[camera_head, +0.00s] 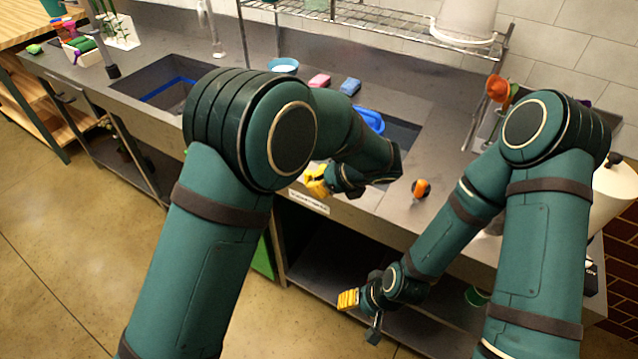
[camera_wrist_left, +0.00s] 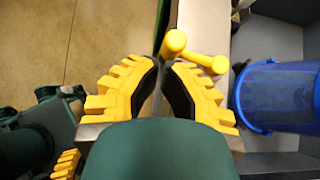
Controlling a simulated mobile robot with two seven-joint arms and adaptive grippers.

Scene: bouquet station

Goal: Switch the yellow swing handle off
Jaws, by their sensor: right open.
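The yellow swing handle (camera_wrist_left: 198,60) shows in the left wrist view as a bar with a round knob at its left end, just beyond my left gripper's fingertips. In the head view I cannot pick it out from the yellow fingers. My left gripper (camera_head: 318,182) is at the front edge of the counter, below the right basin. In its wrist view, the tips of the left gripper (camera_wrist_left: 162,63) are very close together; I cannot tell whether they touch the handle. My right gripper (camera_head: 360,315) is open and empty, low in front of the shelf under the counter.
A blue bucket (camera_head: 370,121) is at the right basin; it also shows in the left wrist view (camera_wrist_left: 275,97). The floor at left is clear.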

